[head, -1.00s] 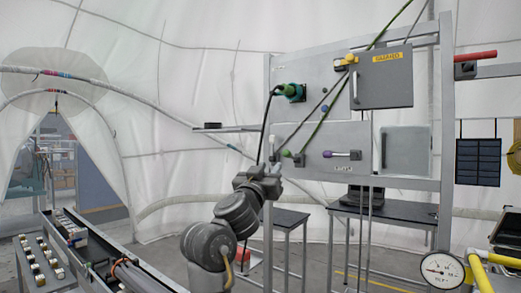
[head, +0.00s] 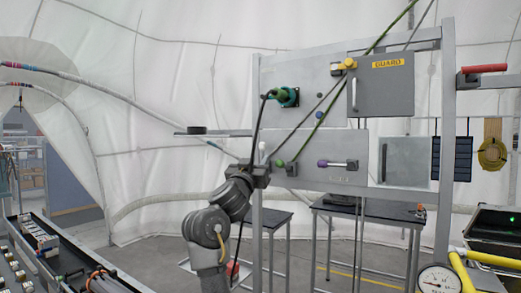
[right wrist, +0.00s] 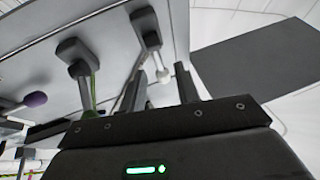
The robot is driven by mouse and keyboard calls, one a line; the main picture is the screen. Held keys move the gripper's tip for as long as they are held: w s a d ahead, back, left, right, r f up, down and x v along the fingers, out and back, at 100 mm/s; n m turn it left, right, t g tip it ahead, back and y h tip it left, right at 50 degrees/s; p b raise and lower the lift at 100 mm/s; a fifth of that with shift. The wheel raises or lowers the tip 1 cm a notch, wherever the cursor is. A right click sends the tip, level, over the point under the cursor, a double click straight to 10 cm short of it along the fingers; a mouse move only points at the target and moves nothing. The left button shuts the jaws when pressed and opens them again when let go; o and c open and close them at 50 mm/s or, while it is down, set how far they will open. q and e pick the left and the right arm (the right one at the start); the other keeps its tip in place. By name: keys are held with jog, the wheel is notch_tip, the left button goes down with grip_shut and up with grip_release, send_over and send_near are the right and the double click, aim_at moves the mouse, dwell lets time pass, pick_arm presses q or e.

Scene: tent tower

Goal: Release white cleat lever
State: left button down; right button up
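The white cleat lever is small in the head view, its white knob (head: 262,146) at the left post of the panel frame. In the right wrist view its grey arm ends in a white ball (right wrist: 165,75). My right gripper (head: 262,168) is just below the knob in the head view. In the right wrist view its two dark fingers (right wrist: 160,88) stand apart, with the white ball showing between them; I cannot tell whether they touch it. The left gripper is not in view.
A green-tipped cleat lever (head: 280,163) with a rope and a purple-knobbed lever (head: 322,163) sit close by on the panel. A grey guard box (head: 383,85) is above. Dark tables (head: 350,208) stand behind the frame. A gauge (head: 438,280) is at lower right.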

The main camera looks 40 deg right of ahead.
aim_at(262, 155)
jog(key=p+x, duration=0.1)
jog(key=x, duration=0.2)
jog(key=shift+s+r, duration=0.15)
jog(key=shift+r, duration=0.05)
jog(key=shift+d, duration=0.1)
grip_shut()
